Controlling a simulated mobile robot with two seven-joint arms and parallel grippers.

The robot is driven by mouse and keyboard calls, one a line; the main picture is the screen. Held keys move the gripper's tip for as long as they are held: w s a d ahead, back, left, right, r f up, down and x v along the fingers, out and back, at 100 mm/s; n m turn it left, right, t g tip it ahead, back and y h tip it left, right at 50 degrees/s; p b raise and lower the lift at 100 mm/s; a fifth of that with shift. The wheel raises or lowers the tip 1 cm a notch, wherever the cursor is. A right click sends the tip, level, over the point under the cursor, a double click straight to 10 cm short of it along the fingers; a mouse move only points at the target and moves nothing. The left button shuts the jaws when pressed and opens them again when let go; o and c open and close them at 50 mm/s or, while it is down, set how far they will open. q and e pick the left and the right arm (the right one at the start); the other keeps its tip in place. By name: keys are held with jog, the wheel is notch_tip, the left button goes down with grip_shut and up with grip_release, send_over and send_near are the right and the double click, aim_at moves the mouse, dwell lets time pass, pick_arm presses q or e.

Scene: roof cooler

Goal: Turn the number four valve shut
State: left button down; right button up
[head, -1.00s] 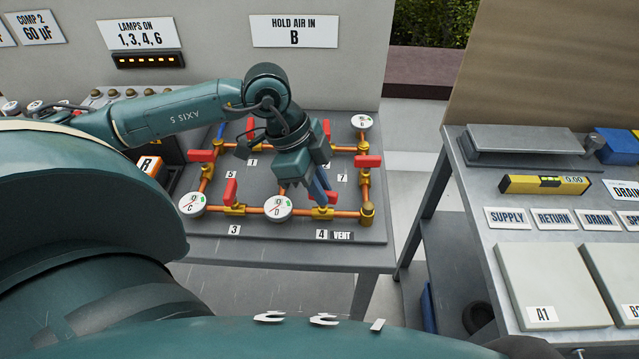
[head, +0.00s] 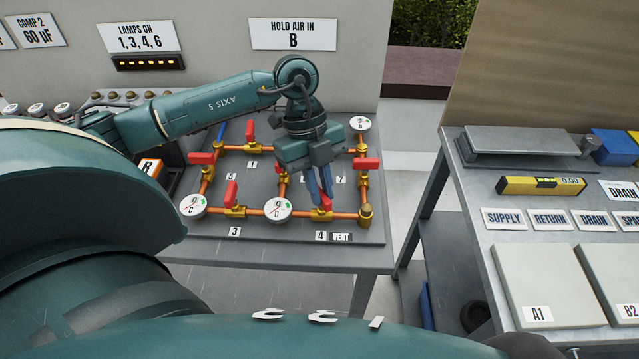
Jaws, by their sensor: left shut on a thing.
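The number four valve is a brass body (head: 321,213) on the copper pipe along the front of the grey board, above the label 4 (head: 320,236). Its red handle (head: 326,202) shows between and beside my blue fingertips. My left gripper (head: 321,196) reaches down from above and is shut on this handle. The fingers hide part of the handle, so its exact angle is hard to tell. My right gripper is not in view.
Gauge D (head: 277,208) is just left of valve four, and a brass end fitting (head: 366,214) is to its right. Other red handles stand close by: valve three (head: 231,194), valve five (head: 201,158) and valve seven (head: 367,163). A second bench (head: 480,184) stands at the right.

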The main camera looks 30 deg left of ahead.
pick_arm(q)
jog(key=m, duration=0.2)
jog(key=m+g+y, duration=0.1)
jog(key=m, duration=0.1)
jog(key=shift+w+d+m, duration=0.1)
jog(key=shift+w+m, duration=0.05)
jog(key=shift+m, duration=0.25)
jog(key=shift+m+g+y, duration=0.3)
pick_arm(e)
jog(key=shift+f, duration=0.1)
pick_arm(q)
jog(key=c, duration=1.4)
grip_release()
jog(key=shift+c, duration=0.2)
jog(key=v, duration=1.3)
